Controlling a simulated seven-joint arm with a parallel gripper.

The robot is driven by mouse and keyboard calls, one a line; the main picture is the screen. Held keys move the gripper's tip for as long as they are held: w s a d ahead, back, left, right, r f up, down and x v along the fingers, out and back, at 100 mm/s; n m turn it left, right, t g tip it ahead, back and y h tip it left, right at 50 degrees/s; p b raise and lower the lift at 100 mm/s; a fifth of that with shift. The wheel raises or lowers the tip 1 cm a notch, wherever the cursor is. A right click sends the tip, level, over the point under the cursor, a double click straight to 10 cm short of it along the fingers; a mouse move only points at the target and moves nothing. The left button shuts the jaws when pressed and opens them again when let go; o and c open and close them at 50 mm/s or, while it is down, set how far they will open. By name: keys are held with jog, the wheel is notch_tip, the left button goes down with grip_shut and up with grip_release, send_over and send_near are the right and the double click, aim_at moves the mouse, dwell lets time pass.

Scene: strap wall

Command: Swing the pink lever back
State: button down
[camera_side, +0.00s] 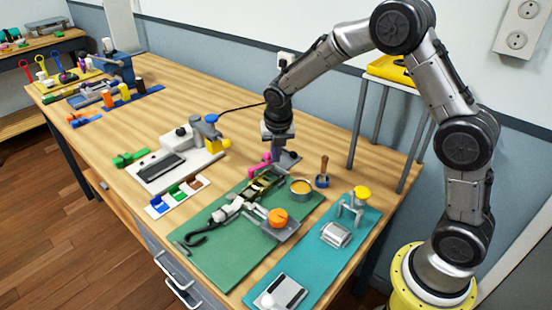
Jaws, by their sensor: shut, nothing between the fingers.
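The pink lever (259,164) stands at the far end of the green mat (217,243), at the left of a small grey block (288,160). My gripper (276,150) points down right over the lever and the block. It is shut with nothing held. I cannot tell whether its fingertips touch the lever. A dark strap (262,188) runs from near the lever towards a black hook (203,233) on the mat.
An orange knob (278,218) on a grey plate and a round tin (301,188) stand near the strap. A brush-like tool (323,172) stands upright at right. A teal mat (318,262) holds a yellow-knobbed fixture (355,203). A grey-and-white machine (178,158) is at left. Bare wood lies behind it.

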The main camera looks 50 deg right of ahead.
jog(key=shift+w+d, duration=0.4)
jog(key=shift+w, duration=0.35)
dwell(0.3)
jog(key=s, duration=0.3)
jog(key=s+d, duration=0.1)
jog(key=shift+s+f, duration=0.15)
jog(key=shift+f, duration=0.25)
jog(key=d+v, duration=0.1)
jog(key=v, duration=0.9)
jog(key=shift+d, duration=0.45)
jog(key=shift+r, duration=0.15)
